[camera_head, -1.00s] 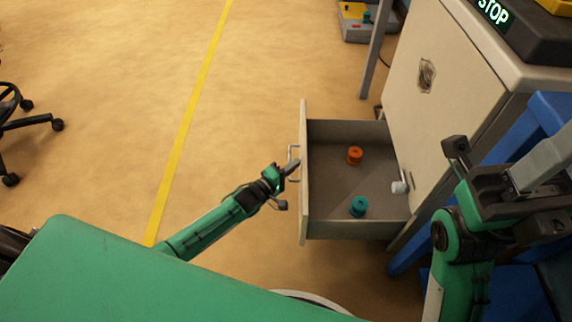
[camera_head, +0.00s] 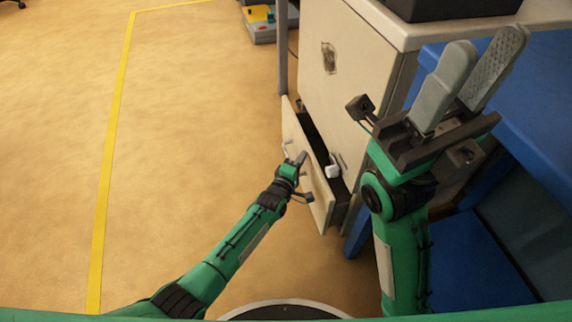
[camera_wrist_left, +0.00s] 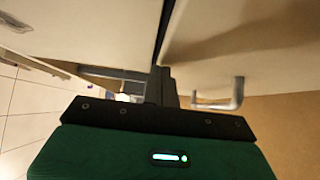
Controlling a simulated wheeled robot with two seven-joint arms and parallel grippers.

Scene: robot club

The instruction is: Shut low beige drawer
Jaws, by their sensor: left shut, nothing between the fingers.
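The low beige drawer (camera_head: 298,137) of the cabinet is mostly pushed in. A narrow dark gap (camera_head: 318,140) shows between its front panel and the cabinet. In the left wrist view the shut fingers (camera_wrist_left: 162,85) are in front of pale panels, with a metal handle (camera_wrist_left: 225,102) to the right. My right gripper (camera_head: 490,42) is raised to the right, its two grey fingers apart and empty.
The beige cabinet (camera_head: 335,105) stands behind the drawer, with a small white fitting (camera_head: 333,171) near the gap. A blue bench (camera_head: 535,120) is at the right. Open floor (camera_head: 190,120) with a yellow line (camera_head: 112,150) lies to the left.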

